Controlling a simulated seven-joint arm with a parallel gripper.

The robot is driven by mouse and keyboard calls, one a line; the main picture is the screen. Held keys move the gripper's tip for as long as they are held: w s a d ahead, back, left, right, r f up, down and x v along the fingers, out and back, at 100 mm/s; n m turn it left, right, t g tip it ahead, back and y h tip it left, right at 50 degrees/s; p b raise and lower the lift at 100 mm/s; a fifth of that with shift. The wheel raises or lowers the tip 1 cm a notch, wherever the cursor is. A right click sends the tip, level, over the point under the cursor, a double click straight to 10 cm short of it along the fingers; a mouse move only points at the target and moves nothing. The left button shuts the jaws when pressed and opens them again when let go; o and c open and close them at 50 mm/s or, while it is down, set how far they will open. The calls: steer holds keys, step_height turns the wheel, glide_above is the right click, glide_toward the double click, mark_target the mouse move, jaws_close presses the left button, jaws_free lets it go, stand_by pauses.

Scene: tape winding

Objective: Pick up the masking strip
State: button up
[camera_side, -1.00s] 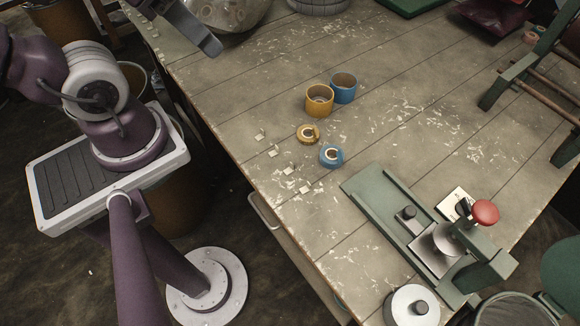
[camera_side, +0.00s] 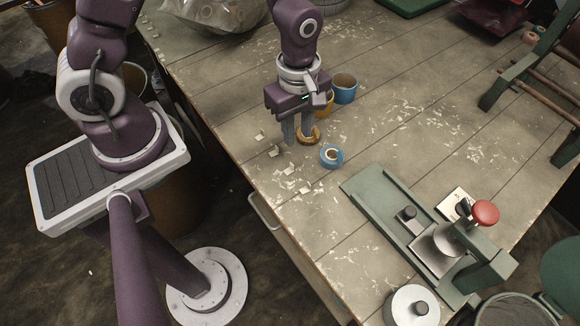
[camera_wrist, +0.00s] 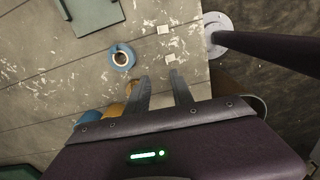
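Several small pale strips lie in a row along the table's left edge: one (camera_side: 259,136), another (camera_side: 273,152), one (camera_side: 289,170) and one (camera_side: 305,189). I cannot tell which is the masking strip. My gripper (camera_side: 298,142) points down, its fingers apart, in front of the gold tape roll (camera_side: 314,134), which they partly hide. In the wrist view, my gripper (camera_wrist: 161,76) is open with nothing seen between the fingers. Two pale strips show past the fingertips, a nearer one (camera_wrist: 171,58) and a farther one (camera_wrist: 162,29).
A small blue tape roll (camera_side: 331,156) lies right of the fingers. A tall blue roll (camera_side: 344,88) and a partly hidden yellow roll (camera_side: 326,104) stand behind. A green fixture with a red knob (camera_side: 485,212) sits at the lower right. Bare tabletop (camera_side: 420,100) lies right of the rolls.

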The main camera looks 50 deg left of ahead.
mark_target(291, 163)
steer(key=shift+n, duration=0.6)
steer(key=f, duration=0.3)
steer(key=s+f, duration=0.1)
steer(key=f, duration=0.5)
steer(key=shift+s+a+f, duration=0.15)
steer(key=shift+s+f, duration=0.05)
steer(key=shift+f, duration=0.1)
jaws_close()
